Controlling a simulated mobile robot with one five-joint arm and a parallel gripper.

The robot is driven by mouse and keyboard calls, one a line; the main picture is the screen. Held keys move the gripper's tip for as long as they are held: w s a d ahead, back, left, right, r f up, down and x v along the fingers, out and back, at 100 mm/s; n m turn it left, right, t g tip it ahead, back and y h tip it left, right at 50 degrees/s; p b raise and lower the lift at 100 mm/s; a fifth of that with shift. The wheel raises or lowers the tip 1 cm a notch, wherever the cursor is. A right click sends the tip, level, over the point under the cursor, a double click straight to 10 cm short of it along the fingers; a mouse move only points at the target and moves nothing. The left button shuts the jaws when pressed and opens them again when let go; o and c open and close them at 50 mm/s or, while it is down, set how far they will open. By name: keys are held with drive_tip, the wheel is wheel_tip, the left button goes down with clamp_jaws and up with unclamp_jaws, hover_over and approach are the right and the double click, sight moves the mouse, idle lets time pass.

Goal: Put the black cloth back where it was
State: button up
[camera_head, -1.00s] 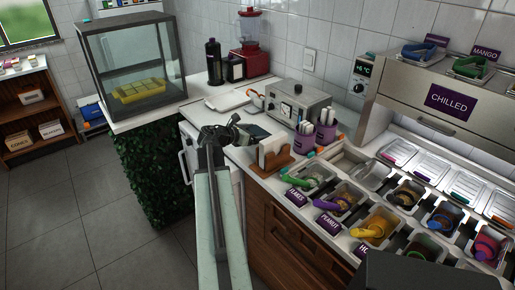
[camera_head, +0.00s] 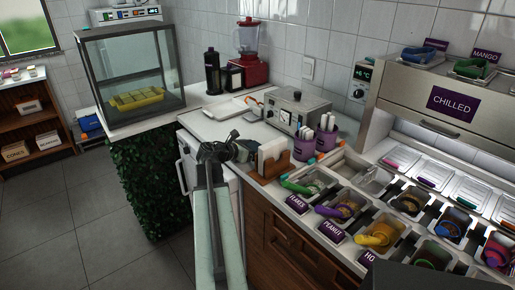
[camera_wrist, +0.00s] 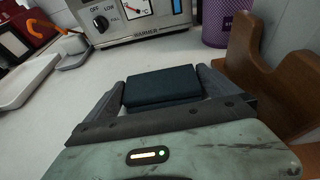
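The black cloth (camera_wrist: 161,87) is a dark, flat folded pad, seen in the wrist view just beyond my gripper's palm. My gripper (camera_wrist: 160,82) has its fingers spread wide, one on each side of the cloth. I cannot tell whether either finger touches it. The cloth appears low over or on the white counter. In the head view my gripper (camera_head: 232,149) is over the counter's front part, left of the wooden napkin holder, and the cloth cannot be made out clearly behind it.
The wooden holder (camera_head: 273,160) with white napkins stands close to the right of my gripper. The metal warmer (camera_head: 298,112) and purple cups (camera_head: 326,137) are behind. A white tray (camera_head: 227,109) lies at the back left. Topping bins line the right. Bare counter (camera_head: 210,128) shows behind my gripper.

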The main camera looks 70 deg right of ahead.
drive_tip(key=shift+r, duration=0.1)
drive_tip(key=shift+a+r+p, duration=0.15)
drive_tip(key=shift+r+p, duration=0.1)
drive_tip(key=shift+p, duration=0.1)
drive_tip(key=p+v, duration=0.3)
drive_tip(key=v, duration=0.8)
drive_tip(key=shift+w+a+p, duration=0.25)
drive_tip(key=shift+a+p, duration=0.05)
drive_tip(key=shift+p, duration=0.1)
